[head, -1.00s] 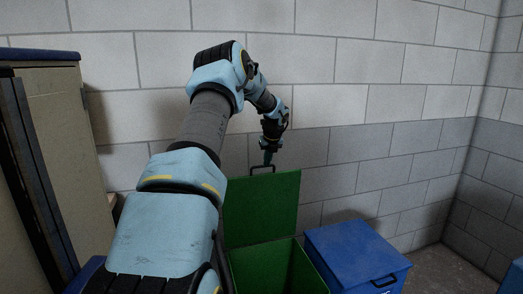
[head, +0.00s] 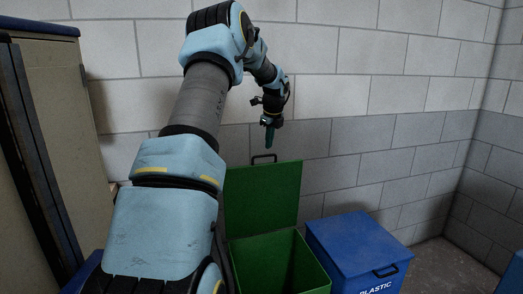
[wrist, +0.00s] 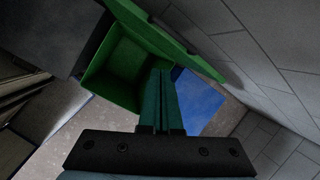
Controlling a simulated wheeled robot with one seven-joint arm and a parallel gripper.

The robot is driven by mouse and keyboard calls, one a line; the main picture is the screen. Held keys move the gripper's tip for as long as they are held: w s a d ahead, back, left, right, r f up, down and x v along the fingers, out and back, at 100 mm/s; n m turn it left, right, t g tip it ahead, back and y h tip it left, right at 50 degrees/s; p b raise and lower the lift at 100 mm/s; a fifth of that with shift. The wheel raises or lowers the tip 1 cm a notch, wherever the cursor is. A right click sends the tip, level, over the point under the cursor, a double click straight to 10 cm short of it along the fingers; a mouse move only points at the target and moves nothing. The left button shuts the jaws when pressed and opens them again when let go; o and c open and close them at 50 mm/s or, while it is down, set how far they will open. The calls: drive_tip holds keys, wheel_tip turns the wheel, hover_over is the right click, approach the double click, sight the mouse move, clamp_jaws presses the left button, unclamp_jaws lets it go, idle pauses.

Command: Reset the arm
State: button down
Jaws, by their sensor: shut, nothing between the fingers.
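My gripper (head: 269,137) hangs fingers-down above the raised lid of the green bin, apart from the lid's handle. Its two teal fingers (wrist: 162,101) lie side by side in the wrist view, shut with nothing between them. My arm reaches up and forward across the middle of the head view.
The green bin (head: 250,268) stands open, its lid (head: 262,196) upright against the wall side with a black handle (head: 264,158) on top. A shut blue bin (head: 350,240) marked PLASTIC stands to its right. A beige cabinet (head: 75,130) is at left. A block wall (head: 340,60) is behind.

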drive_tip(key=s+a+f+n, duration=0.2)
drive_tip(key=s+n, duration=0.6)
drive_tip(key=s, duration=0.5)
drive_tip(key=s+a+f+n+g+b, duration=0.1)
drive_tip(key=s+a+n, duration=0.3)
drive_tip(key=s+n, duration=0.5)
drive_tip(key=s+a+f+n+g+h, duration=0.1)
drive_tip(key=s+a+f+n, duration=0.2)
drive_tip(key=s+n, duration=0.5)
drive_tip(key=s, duration=1)
drive_tip(key=shift+a+f+n+b, duration=0.3)
drive_tip(key=shift+a+f, duration=0.05)
drive_tip(key=shift+a, duration=0.05)
drive_tip(key=shift+w, duration=0.1)
